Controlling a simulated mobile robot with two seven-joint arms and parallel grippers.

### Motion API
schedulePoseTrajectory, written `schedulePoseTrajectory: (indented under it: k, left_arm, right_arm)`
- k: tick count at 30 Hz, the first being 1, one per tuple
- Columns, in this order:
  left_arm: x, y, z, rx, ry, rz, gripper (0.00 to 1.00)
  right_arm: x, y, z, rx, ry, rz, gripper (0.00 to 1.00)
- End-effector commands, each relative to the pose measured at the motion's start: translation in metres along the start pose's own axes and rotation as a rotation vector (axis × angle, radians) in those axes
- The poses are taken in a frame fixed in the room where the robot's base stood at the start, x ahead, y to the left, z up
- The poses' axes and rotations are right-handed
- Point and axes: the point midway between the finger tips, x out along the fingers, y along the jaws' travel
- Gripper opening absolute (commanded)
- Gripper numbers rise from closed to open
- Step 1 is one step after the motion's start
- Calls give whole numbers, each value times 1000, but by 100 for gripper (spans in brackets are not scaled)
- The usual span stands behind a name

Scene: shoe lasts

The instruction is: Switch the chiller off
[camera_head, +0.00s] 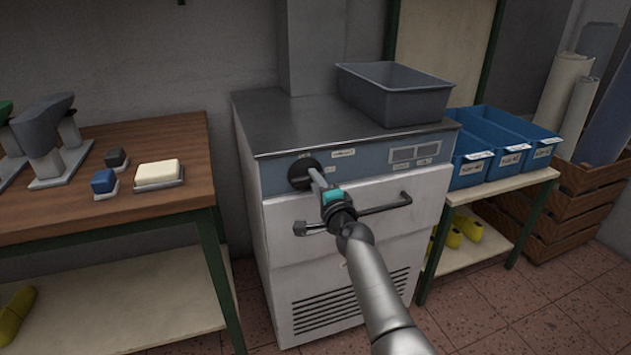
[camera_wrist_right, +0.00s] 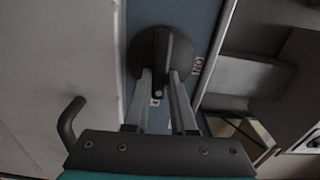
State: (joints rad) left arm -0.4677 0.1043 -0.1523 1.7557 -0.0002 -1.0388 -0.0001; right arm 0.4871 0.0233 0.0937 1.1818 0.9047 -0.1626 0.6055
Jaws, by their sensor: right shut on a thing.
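The chiller (camera_head: 345,220) is a white cabinet with a grey metal top and a blue-grey control panel in the head view. A round black knob (camera_head: 303,172) sits on the panel's left part. My right gripper (camera_head: 316,178) reaches it from the front. In the right wrist view the two fingers (camera_wrist_right: 163,88) close on the raised grip of the dark knob (camera_wrist_right: 150,50). Small labels (camera_wrist_right: 197,66) show beside and below the knob; one seems to read "ON". Which label the grip points to I cannot tell. My left gripper is out of view.
A bar handle (camera_head: 385,206) crosses the chiller front below the knob. A grey bin (camera_head: 395,100) stands on the chiller top. A wooden bench (camera_head: 150,150) stands at left, and blue bins (camera_head: 475,165) sit on a shelf at right.

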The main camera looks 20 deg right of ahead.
Motion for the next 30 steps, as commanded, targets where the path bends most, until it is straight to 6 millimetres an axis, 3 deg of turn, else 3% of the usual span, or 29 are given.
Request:
schedulePoseTrajectory:
  k: [20, 21, 28, 30]
  left_arm:
    - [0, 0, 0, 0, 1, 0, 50]
    - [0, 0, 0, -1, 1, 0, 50]
    - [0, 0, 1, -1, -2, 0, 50]
    - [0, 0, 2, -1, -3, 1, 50]
  right_arm:
    - [0, 1, 1, 64, -1, 1, 0]
    - [0, 1, 1, 64, -1, 1, 27]
    - [0, 1, 0, 61, -1, 1, 53]
    - [0, 1, 0, 60, -1, 0, 54]
